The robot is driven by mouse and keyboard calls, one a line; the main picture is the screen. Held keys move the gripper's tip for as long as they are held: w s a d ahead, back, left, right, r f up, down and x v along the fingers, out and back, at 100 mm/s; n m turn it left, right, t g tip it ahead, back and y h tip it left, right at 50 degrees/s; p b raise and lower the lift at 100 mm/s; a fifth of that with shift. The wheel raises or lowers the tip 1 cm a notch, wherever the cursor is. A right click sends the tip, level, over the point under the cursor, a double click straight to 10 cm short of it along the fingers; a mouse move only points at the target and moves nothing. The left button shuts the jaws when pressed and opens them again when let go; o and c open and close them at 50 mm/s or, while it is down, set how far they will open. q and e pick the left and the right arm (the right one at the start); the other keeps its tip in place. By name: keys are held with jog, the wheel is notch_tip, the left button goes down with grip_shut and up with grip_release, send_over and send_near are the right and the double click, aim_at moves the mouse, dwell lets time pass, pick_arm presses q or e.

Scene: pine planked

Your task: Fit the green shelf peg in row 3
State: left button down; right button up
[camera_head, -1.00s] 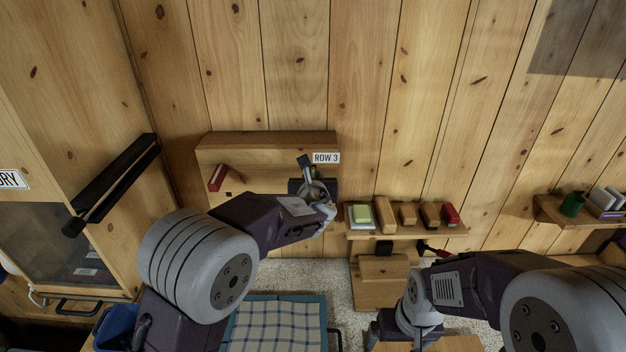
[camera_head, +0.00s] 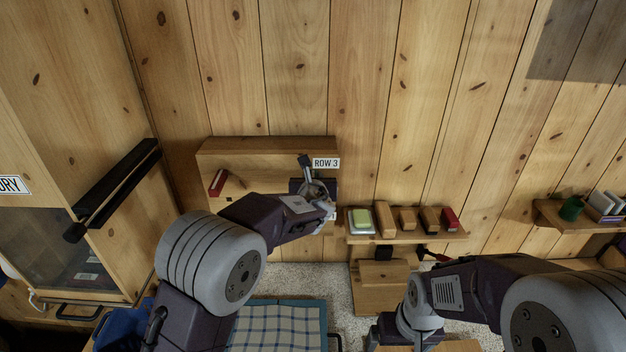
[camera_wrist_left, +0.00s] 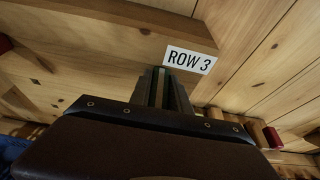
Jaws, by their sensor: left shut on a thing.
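The ROW 3 label (camera_head: 326,163) is on the right end of a wooden shelf unit (camera_head: 265,145) against the plank wall. It also shows in the left wrist view (camera_wrist_left: 190,60). My left gripper (camera_head: 318,190) is at the unit's right end, just below the label. In the left wrist view its fingers (camera_wrist_left: 160,85) are close together, with a thin greenish strip (camera_wrist_left: 159,80) between them, which seems to be the green peg. Most of the peg is hidden, and I cannot tell whether it touches a hole. My right arm is at the lower right; its fingertips are not clear.
A red block (camera_head: 217,183) leans at the unit's left. A small shelf (camera_head: 405,240) to the right carries a green-topped block (camera_head: 360,219), wooden blocks and a red one (camera_head: 450,218). A checked cloth (camera_head: 275,328) lies below. A black-handled cabinet stands left.

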pick_arm(q)
jog(key=shift+w+r, duration=0.1)
jog(key=shift+w, duration=0.05)
jog(key=c, duration=1.1)
grip_release()
jog(key=shift+c, duration=0.2)
jog(key=shift+w, duration=0.15)
jog(key=b+v, duration=0.2)
jog(key=v, duration=0.7)
jog(key=shift+b, duration=0.35)
